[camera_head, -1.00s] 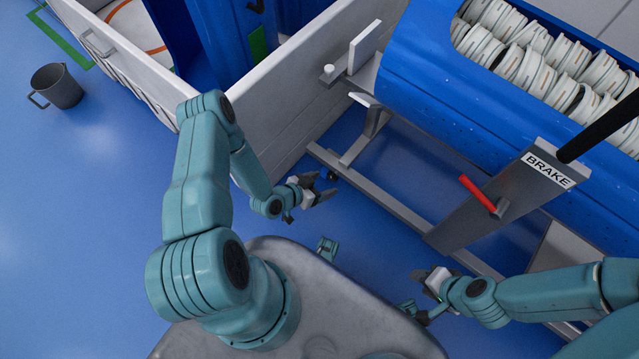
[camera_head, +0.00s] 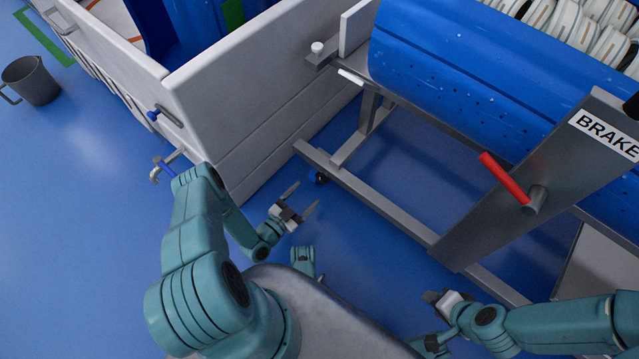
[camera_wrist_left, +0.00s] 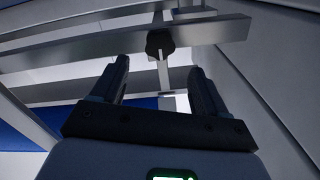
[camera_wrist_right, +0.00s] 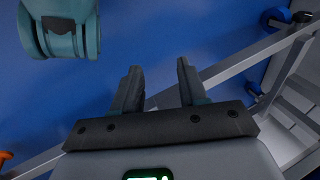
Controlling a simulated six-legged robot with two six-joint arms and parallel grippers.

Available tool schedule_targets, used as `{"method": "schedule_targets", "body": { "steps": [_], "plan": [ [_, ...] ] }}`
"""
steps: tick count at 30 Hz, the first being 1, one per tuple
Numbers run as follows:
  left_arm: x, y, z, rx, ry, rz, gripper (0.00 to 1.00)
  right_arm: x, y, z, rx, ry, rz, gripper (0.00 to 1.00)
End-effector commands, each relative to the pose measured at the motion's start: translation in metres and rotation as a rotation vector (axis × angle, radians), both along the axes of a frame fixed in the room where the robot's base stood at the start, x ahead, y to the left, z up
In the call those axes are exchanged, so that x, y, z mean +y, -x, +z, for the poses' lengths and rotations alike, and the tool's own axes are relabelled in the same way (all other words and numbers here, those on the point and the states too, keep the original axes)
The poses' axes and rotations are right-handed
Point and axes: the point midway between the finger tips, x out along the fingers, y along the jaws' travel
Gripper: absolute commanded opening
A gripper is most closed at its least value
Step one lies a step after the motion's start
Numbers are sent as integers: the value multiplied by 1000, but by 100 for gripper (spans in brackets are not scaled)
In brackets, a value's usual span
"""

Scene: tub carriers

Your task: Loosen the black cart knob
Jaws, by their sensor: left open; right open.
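The black knob (camera_wrist_left: 160,43) sits on a grey rail of the cart frame in the left wrist view, ahead of the fingers and between them. In the head view the small dark round shape (camera_head: 321,178) at the left end of the lower rail appears to be this knob. My left gripper (camera_head: 306,194) is open and empty, just short of the knob and apart from it. Its two fingers (camera_wrist_left: 155,80) show apart in the left wrist view. My right gripper (camera_head: 433,297) is open and empty, low by the cart's lower rail; its fingers (camera_wrist_right: 158,85) also show in the right wrist view.
The cart carries a blue tub (camera_head: 450,75) with white parts inside. A red brake lever (camera_head: 504,177) stands on a grey panel (camera_head: 535,155) labelled BRAKE. A white-walled bin (camera_head: 255,85) stands left of the cart. A grey bucket (camera_head: 32,80) is at far left. Blue floor is open at left.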

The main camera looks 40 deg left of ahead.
Motion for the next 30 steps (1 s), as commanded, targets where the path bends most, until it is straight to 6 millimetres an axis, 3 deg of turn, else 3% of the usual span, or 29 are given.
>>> {"method": "schedule_targets", "body": {
  "steps": [3, 9, 22, 23, 27, 30],
  "plan": [
    [-4, -29, -3, -3, -3, -5, 74, -1, -7, -13, -21, 4, -2, 43],
    [-8, -63, -2, -2, -2, -3, 74, -3, -15, -23, -51, 10, -7, 43],
    [-9, -76, 0, 2, 1, 1, 74, -4, -19, -24, -63, 13, -8, 43],
    [-9, -76, 0, 2, 1, 1, 68, -4, -19, -24, -62, 12, -8, 43],
    [-9, -75, 0, 1, 1, 0, 22, -4, -18, -24, -62, 12, -8, 43],
    [-9, -75, 0, 2, 1, 1, 18, -4, -18, -24, -62, 12, -8, 43]
  ]
}}
